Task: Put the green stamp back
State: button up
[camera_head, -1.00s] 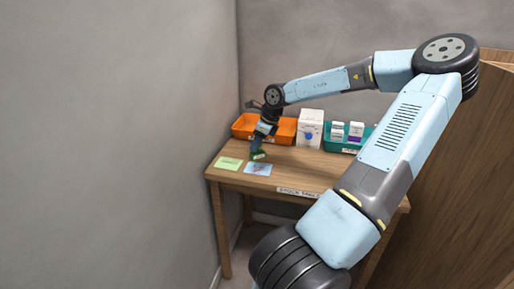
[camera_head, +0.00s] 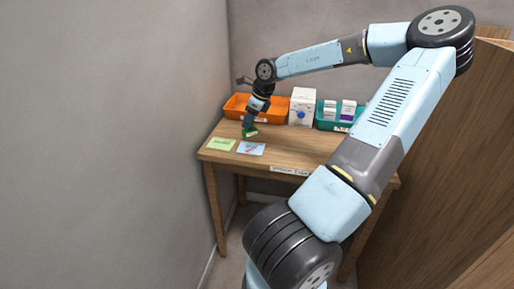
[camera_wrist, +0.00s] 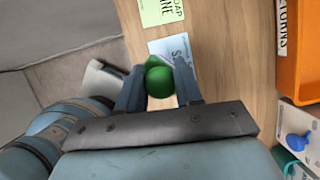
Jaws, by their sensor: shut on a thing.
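My gripper (camera_head: 249,126) is shut on the green stamp (camera_wrist: 159,81), whose round green knob shows between the two fingers in the wrist view. In the head view the stamp (camera_head: 250,133) is at the fingertips, above or at the wooden table, behind the two cards; I cannot tell whether it touches the table. A green card (camera_head: 220,144) lies at the table's left front, and it also shows in the wrist view (camera_wrist: 160,10). A blue card (camera_head: 251,149) lies to its right; in the wrist view the blue card (camera_wrist: 176,48) is partly hidden behind the stamp.
An orange tray (camera_head: 236,107), labelled RETURNS in the wrist view, stands at the back left of the table (camera_head: 285,152). A white box with a blue dot (camera_head: 302,106) and a teal tray (camera_head: 327,125) holding small boxes stand to its right. A wall borders the left.

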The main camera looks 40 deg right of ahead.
jog(key=s+d+r+m+h, duration=0.25)
jog(key=s+r+m, duration=0.25)
jog(key=s+r, duration=0.3)
jog(key=shift+s+f+m+h, duration=1.05)
jog(key=shift+s+m, duration=2.85)
jog(key=shift+s, duration=1.5)
jog(key=shift+w+d+f, duration=1.3)
jog(key=shift+w+f, duration=0.7)
jog(key=shift+f, duration=0.15)
jog(key=shift+w+d+f, duration=1.25)
jog(key=shift+w+f, duration=0.7)
jog(key=shift+f, duration=0.25)
jog(key=shift+w+d+f, duration=1.3)
jog(key=shift+w+f, duration=0.7)
jog(key=shift+f, duration=0.15)
jog(key=shift+f, duration=0.1)
jog(key=o, duration=0.8)
jog(key=shift+o, duration=0.2)
